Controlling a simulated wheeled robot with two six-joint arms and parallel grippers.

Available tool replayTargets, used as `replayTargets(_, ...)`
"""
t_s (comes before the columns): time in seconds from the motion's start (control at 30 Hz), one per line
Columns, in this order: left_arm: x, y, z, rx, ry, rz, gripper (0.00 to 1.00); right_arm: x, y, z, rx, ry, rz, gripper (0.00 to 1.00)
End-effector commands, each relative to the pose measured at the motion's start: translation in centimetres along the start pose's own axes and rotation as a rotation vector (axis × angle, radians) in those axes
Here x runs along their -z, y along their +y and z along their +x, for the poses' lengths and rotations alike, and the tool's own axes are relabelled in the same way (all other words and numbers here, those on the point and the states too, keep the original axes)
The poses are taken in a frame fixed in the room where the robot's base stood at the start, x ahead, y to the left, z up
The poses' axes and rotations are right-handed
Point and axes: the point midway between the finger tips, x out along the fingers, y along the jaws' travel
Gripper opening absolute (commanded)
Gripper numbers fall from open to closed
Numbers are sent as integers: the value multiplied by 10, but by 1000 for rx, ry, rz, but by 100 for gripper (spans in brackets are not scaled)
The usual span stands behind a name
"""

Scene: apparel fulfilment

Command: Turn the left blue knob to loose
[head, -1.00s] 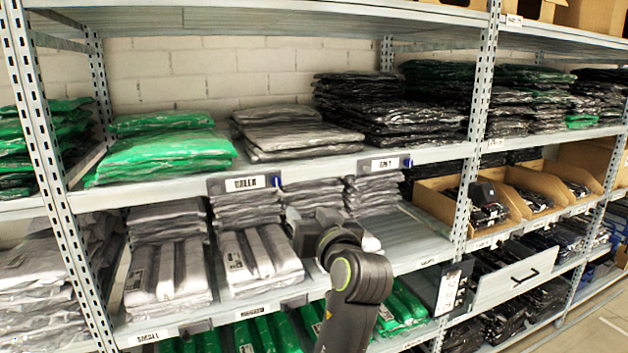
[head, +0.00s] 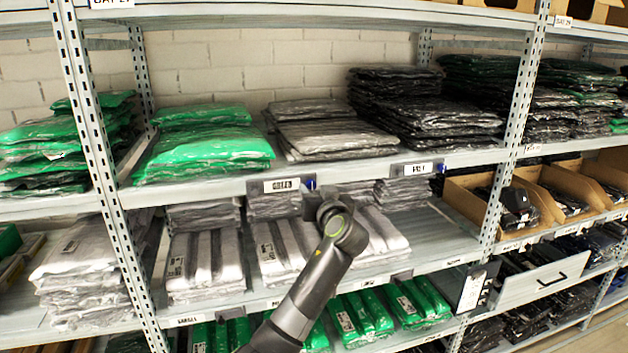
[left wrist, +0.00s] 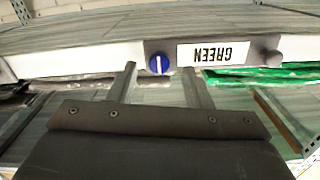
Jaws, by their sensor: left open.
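The left blue knob (head: 311,183) sits at the right end of a label plate (head: 282,186) on the middle shelf's front edge. In the left wrist view the knob (left wrist: 159,65) is round and blue with a white, nearly upright mark, beside an upside-down "GREEN" label (left wrist: 213,54). My left gripper (head: 313,203) is just below the knob in the head view. In the left wrist view its two fingers (left wrist: 160,73) are open and spread to either side of the knob, short of it or level with it; contact cannot be told. A second blue knob (head: 440,168) is further right.
A grey knob (left wrist: 271,57) is at the label plate's other end. Green packs (head: 205,150) and grey packs (head: 330,137) lie on the shelf above the plate. Grey packs (head: 205,268) fill the shelf below. An upright post (head: 100,180) stands left.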

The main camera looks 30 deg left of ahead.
Motion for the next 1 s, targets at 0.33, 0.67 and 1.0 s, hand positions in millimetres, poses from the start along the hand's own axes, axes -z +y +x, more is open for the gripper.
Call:
replayTargets(0.33,0,0,20,-2,0,-1,45,1,3,-10,-2,0,-1,36)
replayTargets(0.67,0,0,20,-2,0,-1,31,1,3,-10,-3,0,-1,36)
replayTargets(1.0,0,1,20,-2,0,-3,0,1,3,-9,-3,1,-1,36)
